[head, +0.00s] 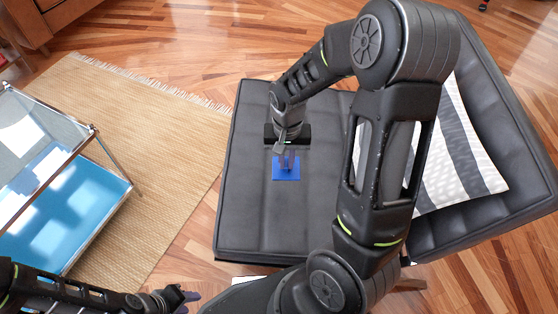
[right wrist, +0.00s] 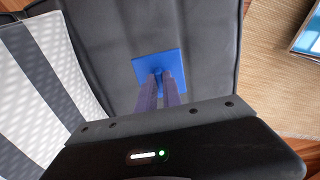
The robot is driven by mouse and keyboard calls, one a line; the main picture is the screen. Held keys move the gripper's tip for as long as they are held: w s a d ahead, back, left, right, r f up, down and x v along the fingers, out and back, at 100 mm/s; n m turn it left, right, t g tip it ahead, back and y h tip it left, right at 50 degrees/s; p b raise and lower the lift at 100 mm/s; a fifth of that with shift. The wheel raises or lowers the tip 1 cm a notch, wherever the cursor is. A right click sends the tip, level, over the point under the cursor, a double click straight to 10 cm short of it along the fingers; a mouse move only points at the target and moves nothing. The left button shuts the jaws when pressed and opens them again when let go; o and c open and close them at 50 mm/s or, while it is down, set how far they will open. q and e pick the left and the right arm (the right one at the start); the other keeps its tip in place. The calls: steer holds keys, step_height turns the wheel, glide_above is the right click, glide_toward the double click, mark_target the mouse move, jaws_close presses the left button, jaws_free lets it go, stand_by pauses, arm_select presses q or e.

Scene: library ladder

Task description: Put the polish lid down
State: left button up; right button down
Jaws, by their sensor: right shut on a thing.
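The polish lid is a flat blue square (head: 287,174) over the dark seat cushion (head: 250,215) of a lounge chair. It also shows in the right wrist view (right wrist: 147,66), at the tips of my right gripper's fingers. My right gripper (head: 287,160) points down and is shut on the middle of the lid; the fingers hide the part they grip. I cannot tell whether the lid touches the cushion or hangs just above it. My left gripper (head: 186,297) is at the bottom left, away from the chair; its fingers are too small and dark to read.
A striped cushion (head: 455,150) leans on the chair's right part. A glass and metal table with a blue lower shelf (head: 80,190) stands at the left on a woven rug (head: 150,150). The seat around the lid is bare. My right arm covers part of the chair.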

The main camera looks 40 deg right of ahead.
steer(key=shift+s+d+f, duration=0.15)
steer(key=shift+s+f, duration=0.05)
steer(key=shift+f, duration=0.05)
steer(key=shift+r, duration=0.1)
step_height(320, 180, down, 6)
steer(key=shift+f+b, duration=0.15)
steer(key=shift+b, duration=0.7)
steer(key=shift+f, duration=0.1)
steer(key=shift+f+b, duration=0.6)
steer(key=shift+f, duration=1.15)
